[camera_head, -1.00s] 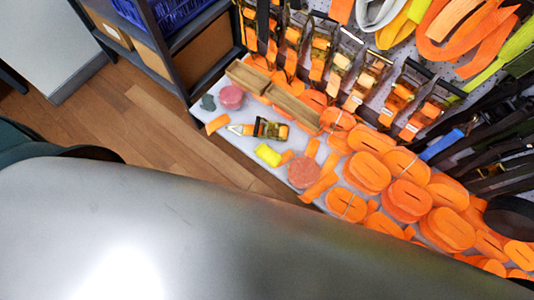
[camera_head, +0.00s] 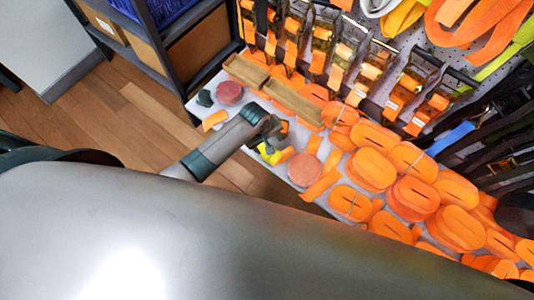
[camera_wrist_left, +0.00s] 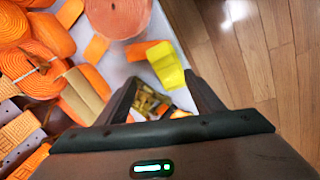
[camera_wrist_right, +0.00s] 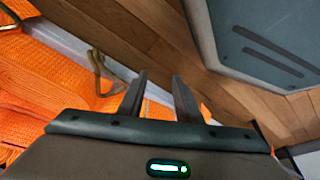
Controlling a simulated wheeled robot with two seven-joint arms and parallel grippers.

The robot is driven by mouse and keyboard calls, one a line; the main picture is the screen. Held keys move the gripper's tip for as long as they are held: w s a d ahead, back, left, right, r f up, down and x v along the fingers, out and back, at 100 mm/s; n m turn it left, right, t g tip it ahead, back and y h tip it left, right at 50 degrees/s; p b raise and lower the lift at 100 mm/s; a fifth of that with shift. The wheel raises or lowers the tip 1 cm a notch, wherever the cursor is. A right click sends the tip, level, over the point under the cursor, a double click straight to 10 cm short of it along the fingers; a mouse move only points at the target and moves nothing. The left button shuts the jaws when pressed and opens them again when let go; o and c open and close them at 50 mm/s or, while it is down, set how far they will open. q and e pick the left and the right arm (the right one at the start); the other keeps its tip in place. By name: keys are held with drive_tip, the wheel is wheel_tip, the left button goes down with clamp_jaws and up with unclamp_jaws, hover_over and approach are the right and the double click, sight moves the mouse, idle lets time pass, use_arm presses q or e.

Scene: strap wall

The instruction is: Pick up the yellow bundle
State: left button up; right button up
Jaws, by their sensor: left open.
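The yellow bundle (camera_head: 270,156) lies on the light shelf, partly covered by my left gripper (camera_head: 268,138) in the head view. In the left wrist view the yellow bundle (camera_wrist_left: 167,66) lies just beyond the fingertips, nearer the right finger. My left gripper (camera_wrist_left: 159,80) is open with nothing held. A ratchet buckle (camera_wrist_left: 148,102) shows between its fingers, partly hidden by the gripper body. My right gripper (camera_wrist_right: 159,76) is open and empty in the right wrist view, near orange webbing. It does not show in the head view.
A round pink roll (camera_head: 304,170) sits right of the bundle, with orange strap coils (camera_head: 371,171) beyond. Another pink roll (camera_head: 229,93) and wooden blocks (camera_head: 291,101) lie further back. Ratchet straps hang on the wall behind. Wooden floor (camera_head: 135,115) lies in front of the shelf.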

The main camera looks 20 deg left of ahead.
use_arm(q)
wheel_tip(320, 180, up, 7)
drive_tip(key=w+a+n+g+y+b, duration=0.1)
drive_tip(key=n, duration=0.2)
drive_tip(key=shift+w+n+g, duration=0.2)
drive_tip(key=shift+n+g, duration=0.2)
use_arm(e)
drive_tip(key=shift+s+d+r+g, duration=0.45)
drive_tip(key=shift+s+d+g, duration=0.15)
drive_tip(key=shift+s, duration=0.1)
use_arm(q)
drive_tip(key=shift+f, duration=0.25)
wheel_tip(320, 180, down, 11)
drive_tip(key=b, duration=0.2)
drive_tip(key=shift+b, duration=0.35)
drive_tip(key=shift+f, duration=0.45)
use_arm(e)
wheel_tip(320, 180, up, 7)
drive_tip(key=w, duration=0.1)
drive_tip(key=shift+a+f, duration=0.15)
drive_tip(key=shift+a, duration=0.1)
